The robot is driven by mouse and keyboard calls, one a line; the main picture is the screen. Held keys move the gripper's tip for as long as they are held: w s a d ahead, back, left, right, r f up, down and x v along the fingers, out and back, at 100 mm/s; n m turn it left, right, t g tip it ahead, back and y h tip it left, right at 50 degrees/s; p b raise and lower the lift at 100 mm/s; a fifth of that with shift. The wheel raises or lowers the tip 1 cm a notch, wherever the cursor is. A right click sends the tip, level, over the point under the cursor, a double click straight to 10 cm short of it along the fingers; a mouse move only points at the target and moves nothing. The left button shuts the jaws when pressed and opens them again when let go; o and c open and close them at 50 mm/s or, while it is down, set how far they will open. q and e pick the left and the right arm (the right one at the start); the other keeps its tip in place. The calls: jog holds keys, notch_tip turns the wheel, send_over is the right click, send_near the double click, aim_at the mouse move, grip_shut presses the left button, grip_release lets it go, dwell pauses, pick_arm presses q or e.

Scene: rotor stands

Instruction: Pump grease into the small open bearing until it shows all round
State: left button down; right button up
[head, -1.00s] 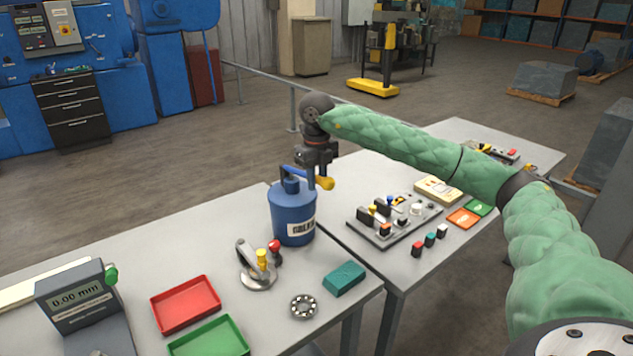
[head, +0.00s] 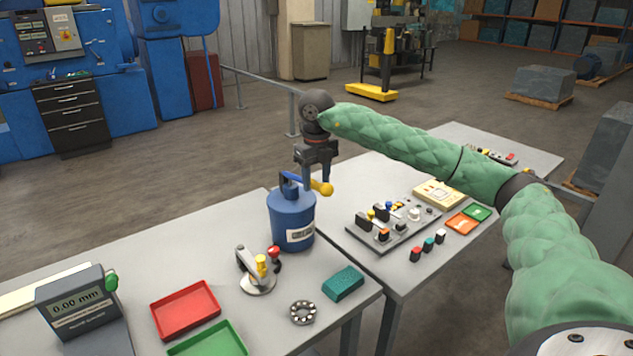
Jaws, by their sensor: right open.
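The small open bearing (head: 303,312) lies flat on the near table, close to its front right edge; its ring of balls shows. The blue grease pump (head: 293,222) stands upright behind it, with a blue lever (head: 298,181) on top that ends in a yellow knob (head: 322,188). My right gripper (head: 315,180) points down over the top of the pump, its fingers apart around the lever near the knob. I cannot tell whether the fingers touch the lever. My left gripper is out of view.
A teal block (head: 343,283) lies beside the bearing. A toggle clamp (head: 256,272), a red tray (head: 185,310), a green tray (head: 208,342) and a digital gauge (head: 78,302) stand to the left. A fixture plate (head: 394,224) is on the right table.

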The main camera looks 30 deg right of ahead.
jog(key=shift+r+p, duration=0.75)
jog(key=shift+r, duration=1.75)
